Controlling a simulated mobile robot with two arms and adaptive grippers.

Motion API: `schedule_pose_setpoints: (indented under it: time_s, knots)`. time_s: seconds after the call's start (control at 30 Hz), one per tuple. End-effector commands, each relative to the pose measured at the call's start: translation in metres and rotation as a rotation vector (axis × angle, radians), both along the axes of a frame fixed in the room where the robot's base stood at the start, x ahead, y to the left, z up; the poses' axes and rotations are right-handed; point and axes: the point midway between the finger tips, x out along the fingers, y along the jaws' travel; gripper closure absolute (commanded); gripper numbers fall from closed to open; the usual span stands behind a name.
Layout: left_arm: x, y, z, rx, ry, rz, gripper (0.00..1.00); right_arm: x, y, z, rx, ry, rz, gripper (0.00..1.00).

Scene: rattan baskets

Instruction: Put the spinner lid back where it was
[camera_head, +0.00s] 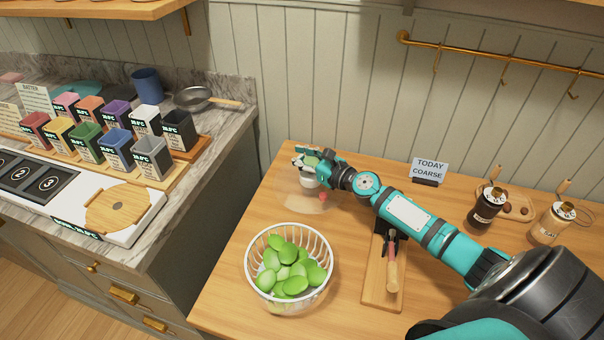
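A white slatted basket (249,271) full of green leaves stands near the front left of the wooden table. Behind it is a pale, see-through round piece (291,202) with a white hub (309,181) on top and a small red spot; it looks like the spinner lid. My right gripper (308,163) is right at the white hub, coming from the right. Its fingers are small and partly overlap the hub, so I cannot tell whether they grip it. The underside of the clear piece is unclear. My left gripper is out of view.
A wooden board (374,289) with a wooden-handled tool lies under my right arm. A "TODAY COARSE" sign (429,169) stands at the back. Dark (486,209) and pale (551,225) grinders stand right. A marble counter with colored bins is at left, across a gap.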

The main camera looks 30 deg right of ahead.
Motion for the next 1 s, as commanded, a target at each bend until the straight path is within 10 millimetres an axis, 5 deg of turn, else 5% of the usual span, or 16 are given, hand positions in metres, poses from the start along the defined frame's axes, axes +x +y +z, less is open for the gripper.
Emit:
schedule_pose_setpoints:
  time_s: [0.2,0.63,1.0]
  knots:
    - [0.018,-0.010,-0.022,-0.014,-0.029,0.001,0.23,0.000,0.000,-0.033,0.004,0.000,-0.002,1.00]
    - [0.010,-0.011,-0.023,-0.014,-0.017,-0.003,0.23,0.000,0.001,-0.037,0.002,0.001,0.001,0.99]
    - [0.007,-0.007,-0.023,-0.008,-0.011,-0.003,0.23,0.000,0.000,-0.036,0.001,0.001,0.001,0.51]
